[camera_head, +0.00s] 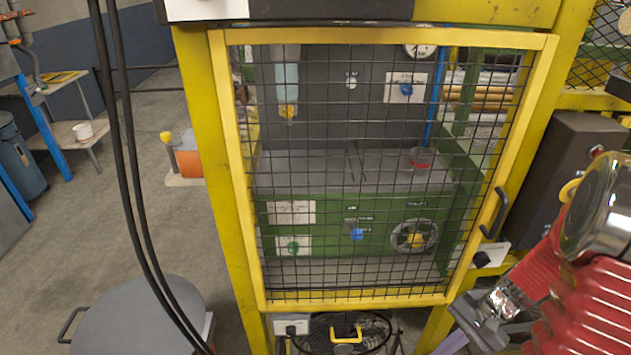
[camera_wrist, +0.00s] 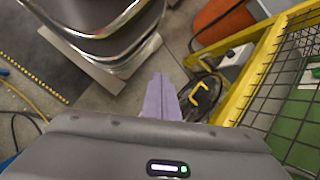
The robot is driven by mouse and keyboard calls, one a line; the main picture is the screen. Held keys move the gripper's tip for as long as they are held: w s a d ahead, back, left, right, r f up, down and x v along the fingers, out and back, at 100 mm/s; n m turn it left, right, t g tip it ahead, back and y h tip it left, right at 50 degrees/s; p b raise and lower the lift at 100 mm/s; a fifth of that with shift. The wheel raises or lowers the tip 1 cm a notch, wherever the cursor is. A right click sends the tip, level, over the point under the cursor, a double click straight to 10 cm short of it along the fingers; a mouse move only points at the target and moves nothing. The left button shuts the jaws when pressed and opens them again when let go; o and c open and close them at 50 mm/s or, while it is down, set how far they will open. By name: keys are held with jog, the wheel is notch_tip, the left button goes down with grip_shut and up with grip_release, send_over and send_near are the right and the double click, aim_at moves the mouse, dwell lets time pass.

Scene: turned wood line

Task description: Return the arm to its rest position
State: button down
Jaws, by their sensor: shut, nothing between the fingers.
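My gripper (camera_wrist: 160,98) shows in the wrist view as two pale purple fingers pressed together, with nothing between them. They point down toward the grey floor, left of the yellow frame's foot. In the head view my arm, with red ribbed sleeves and a shiny metal joint, comes in at the lower right. My gripper (camera_head: 452,343) is partly visible there at the bottom edge, low and in front of the cage's right post. Its fingertips are cut off or hard to make out in that view.
A yellow-framed mesh door (camera_head: 232,190) with a black handle (camera_head: 495,213) stands close ahead, apparently closed, over a green machine (camera_head: 380,207). A yellow-handled item (camera_head: 345,334) sits below it. A round grey top (camera_head: 135,315) stands lower left. Open floor (camera_head: 130,215) lies left.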

jog(key=s+a+r+n+t+h, duration=0.1)
jog(key=a+r+n+t+h, duration=0.1)
jog(key=r, duration=0.7)
jog(key=s+a+r+n+t+h, duration=0.2)
jog(key=a+r+n, duration=0.3)
jog(key=r, duration=0.5)
jog(key=s+a+r+n+t+h, duration=0.1)
jog(key=s+a+r+n+t, duration=0.1)
jog(key=a+r, duration=0.4)
notch_tip(320, 180, up, 3)
jog(key=shift+s+a+r+n+t+h, duration=0.25)
jog(key=shift+n+t+h, duration=0.15)
jog(key=shift+n, duration=0.5)
